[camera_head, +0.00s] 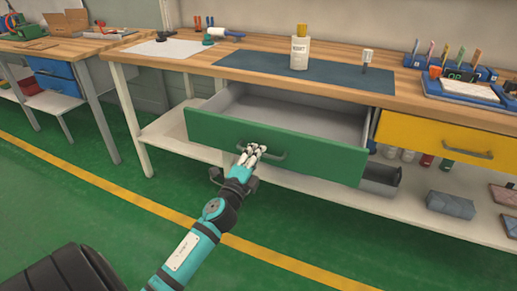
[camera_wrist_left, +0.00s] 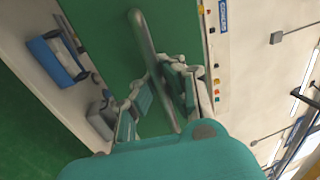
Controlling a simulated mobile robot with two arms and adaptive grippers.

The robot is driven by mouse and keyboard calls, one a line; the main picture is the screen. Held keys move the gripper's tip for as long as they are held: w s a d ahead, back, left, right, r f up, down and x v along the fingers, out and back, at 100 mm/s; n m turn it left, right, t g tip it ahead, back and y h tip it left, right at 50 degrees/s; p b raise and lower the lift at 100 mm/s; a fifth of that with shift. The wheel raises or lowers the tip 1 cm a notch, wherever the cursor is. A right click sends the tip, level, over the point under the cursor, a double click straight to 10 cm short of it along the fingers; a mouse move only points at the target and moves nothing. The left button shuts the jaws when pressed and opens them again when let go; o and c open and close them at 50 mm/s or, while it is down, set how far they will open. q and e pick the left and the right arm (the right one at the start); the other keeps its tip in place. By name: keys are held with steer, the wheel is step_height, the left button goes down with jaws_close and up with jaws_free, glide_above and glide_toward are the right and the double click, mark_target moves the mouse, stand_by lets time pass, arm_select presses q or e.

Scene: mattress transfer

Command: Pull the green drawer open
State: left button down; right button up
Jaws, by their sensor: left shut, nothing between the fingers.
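The green drawer (camera_head: 215,131) stands pulled out from under the workbench in the head view. Its grey, empty-looking interior (camera_head: 300,114) shows behind the green front. Its grey bar handle (camera_head: 279,157) is on the front's middle, and it crosses the left wrist view (camera_wrist_left: 141,30) as a long bar. My left gripper (camera_head: 252,153) is shut at the left part of the handle, with nothing held. In the left wrist view its fingers (camera_wrist_left: 163,92) are right by the bar; exact contact is hard to tell. My right gripper is not in view.
The wooden workbench (camera_head: 180,62) carries a bottle (camera_head: 300,50), a dark mat (camera_head: 260,66) and tools. A yellow drawer (camera_head: 428,134) is closed at right. Grey boxes (camera_head: 450,205) sit on the lower shelf (camera_head: 330,197). Green floor (camera_head: 110,220) in front is clear.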

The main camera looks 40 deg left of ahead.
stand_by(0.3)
arm_select(q)
steer(key=c, duration=1.4)
jaws_free()
steer(key=shift+s, duration=0.1)
steer(key=v, duration=1.2)
